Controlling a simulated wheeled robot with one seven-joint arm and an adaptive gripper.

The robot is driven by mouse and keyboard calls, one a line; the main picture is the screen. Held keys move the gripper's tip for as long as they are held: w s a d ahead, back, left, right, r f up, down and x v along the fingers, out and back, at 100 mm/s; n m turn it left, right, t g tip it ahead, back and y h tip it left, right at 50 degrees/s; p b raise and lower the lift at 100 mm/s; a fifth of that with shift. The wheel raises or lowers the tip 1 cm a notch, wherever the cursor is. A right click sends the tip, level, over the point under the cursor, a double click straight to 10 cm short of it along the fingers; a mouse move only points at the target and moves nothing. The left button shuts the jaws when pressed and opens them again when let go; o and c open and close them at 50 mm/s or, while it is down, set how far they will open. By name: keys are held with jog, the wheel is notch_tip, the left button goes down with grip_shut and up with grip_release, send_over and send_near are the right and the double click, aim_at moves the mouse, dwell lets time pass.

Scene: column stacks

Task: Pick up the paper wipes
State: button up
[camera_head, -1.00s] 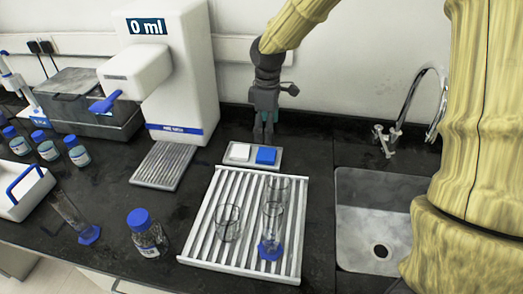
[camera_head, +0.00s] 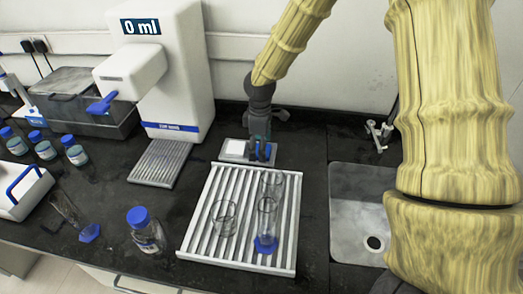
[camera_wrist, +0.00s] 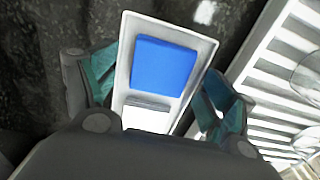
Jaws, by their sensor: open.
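A small light tray (camera_head: 232,158) lies on the dark bench behind the ribbed rack and holds a white square pad (camera_head: 235,147) and a blue one. I cannot tell which of the two is the paper wipes. My gripper (camera_head: 262,152) is at the tray's right end, over the blue pad, mostly hiding it in the head view. In the wrist view the blue pad (camera_wrist: 165,68) lies on the tray (camera_wrist: 170,25) between my open teal fingers (camera_wrist: 158,82). A pale piece (camera_wrist: 148,103) shows nearer my palm, partly hidden. Contact with the fingers is not clear.
The ribbed white rack (camera_head: 190,237) stands just in front of the tray with glass vessels on it. The dispenser (camera_head: 175,75) is at the left, the sink (camera_head: 350,220) at the right. A blue-capped bottle (camera_head: 146,230) stands left of the rack.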

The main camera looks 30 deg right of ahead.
jog(key=shift+w+f, duration=0.1)
jog(key=shift+f, duration=0.1)
jog(key=shift+c, duration=0.2)
jog(key=c, duration=0.7)
jog(key=shift+c, duration=0.2)
notch_tip(320, 180, up, 10)
jog(key=b, duration=0.1)
jog(key=shift+b, duration=0.35)
jog(key=shift+o, duration=0.4)
jog(key=c, duration=0.3)
